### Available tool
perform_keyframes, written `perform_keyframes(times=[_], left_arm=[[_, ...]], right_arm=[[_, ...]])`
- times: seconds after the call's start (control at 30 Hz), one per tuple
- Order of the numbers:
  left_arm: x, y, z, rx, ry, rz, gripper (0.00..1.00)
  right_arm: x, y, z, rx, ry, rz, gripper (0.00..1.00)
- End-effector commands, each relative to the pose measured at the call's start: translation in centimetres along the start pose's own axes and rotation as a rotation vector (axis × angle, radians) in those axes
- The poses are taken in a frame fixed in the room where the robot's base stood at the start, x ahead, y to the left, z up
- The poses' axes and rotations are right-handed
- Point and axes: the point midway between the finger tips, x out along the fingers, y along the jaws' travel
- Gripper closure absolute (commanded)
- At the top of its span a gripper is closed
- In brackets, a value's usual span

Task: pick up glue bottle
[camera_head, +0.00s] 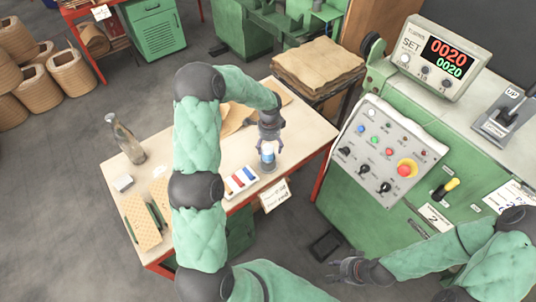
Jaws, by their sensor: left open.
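A small white bottle with a blue band (268,157), which looks like the glue bottle, stands upright near the right front edge of the wooden worktable (205,206). My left gripper (268,143) points down over it, with its fingers open around the bottle's upper part. The fingers partly hide the bottle, and I cannot tell whether they touch it. My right gripper (346,268) is open and empty, low in front of the green machine.
A tray with red and blue items (240,181) lies left of the white bottle. A small pale block (123,183) and a tan board (142,222) lie on the table's left. The green control machine (345,195) stands close on the right. Brown sheets (318,64) are stacked behind.

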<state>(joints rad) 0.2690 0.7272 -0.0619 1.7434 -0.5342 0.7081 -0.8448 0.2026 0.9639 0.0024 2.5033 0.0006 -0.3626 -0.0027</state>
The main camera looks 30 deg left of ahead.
Motion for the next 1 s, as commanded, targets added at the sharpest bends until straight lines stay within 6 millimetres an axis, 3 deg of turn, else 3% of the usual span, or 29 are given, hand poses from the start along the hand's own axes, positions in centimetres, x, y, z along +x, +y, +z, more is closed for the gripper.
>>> perform_keyframes(times=[0.3, 0.57, 0.8, 1.0], left_arm=[[4.3, 0.6, 0.6, -0.001, -0.001, 0.004, 0.26], [4.5, 0.5, 0.6, 0.000, 0.001, 0.000, 0.26], [4.5, 0.5, 0.6, 0.000, 0.000, 0.001, 0.91], [4.5, 0.5, 0.6, 0.000, 0.001, 0.001, 0.91]], right_arm=[[0.7, 0.2, 0.0, 0.000, 0.000, 0.000, 0.60], [0.6, 0.2, 0.0, 0.000, 0.000, 0.000, 0.60], [0.7, 0.2, 0.0, 0.000, 0.000, 0.000, 0.60], [0.7, 0.2, 0.0, 0.000, 0.000, 0.000, 0.60]])
